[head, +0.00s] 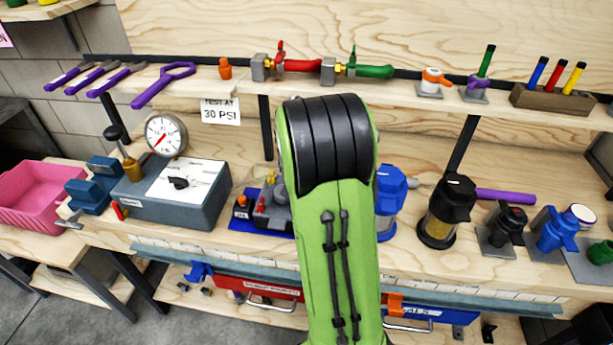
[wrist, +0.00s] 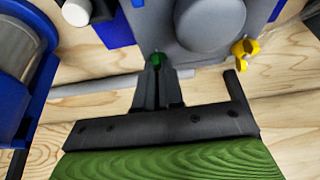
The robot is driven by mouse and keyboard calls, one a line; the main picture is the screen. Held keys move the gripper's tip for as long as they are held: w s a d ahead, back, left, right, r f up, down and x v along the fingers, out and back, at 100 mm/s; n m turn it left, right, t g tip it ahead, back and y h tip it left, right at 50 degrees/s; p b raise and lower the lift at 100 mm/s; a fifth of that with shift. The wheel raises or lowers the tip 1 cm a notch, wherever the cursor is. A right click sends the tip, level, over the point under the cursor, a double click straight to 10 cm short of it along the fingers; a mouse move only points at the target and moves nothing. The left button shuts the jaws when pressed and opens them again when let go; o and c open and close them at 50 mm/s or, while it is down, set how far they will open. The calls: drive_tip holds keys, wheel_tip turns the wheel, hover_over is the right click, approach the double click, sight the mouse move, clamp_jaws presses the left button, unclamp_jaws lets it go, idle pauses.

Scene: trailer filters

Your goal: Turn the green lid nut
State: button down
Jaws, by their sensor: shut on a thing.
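The green lid nut (wrist: 157,59) shows in the wrist view as a small dark green piece at the edge of a grey housing (wrist: 215,60) with a round grey dome. My gripper (wrist: 157,72) is shut on the nut, its two dark fingers close together and pointing up at the housing. The fingers hide part of the nut. A yellow wing nut (wrist: 243,52) sits on the housing to the right. In the head view, my green arm hides the gripper and the nut. Part of a grey unit on a blue base (head: 243,224) shows left of the arm.
A blue-framed clear canister (wrist: 22,60) stands close on the left in the wrist view. A grey rod (wrist: 95,87) lies behind the fingers. In the head view, a black-capped filter (head: 447,212) stands right, a gauge box (head: 175,195) left, and a tool shelf (head: 395,92) runs behind.

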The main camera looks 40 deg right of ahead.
drive_tip(key=c, duration=1.3)
unclamp_jaws()
drive_tip(key=shift+o, duration=0.2)
drive_tip(key=p+v, duration=0.4)
drive_tip(key=v, duration=1.1)
drive_tip(key=shift+a+r+p, duration=0.25)
drive_tip(key=shift+r+p, duration=0.1)
drive_tip(key=shift+p, duration=0.05)
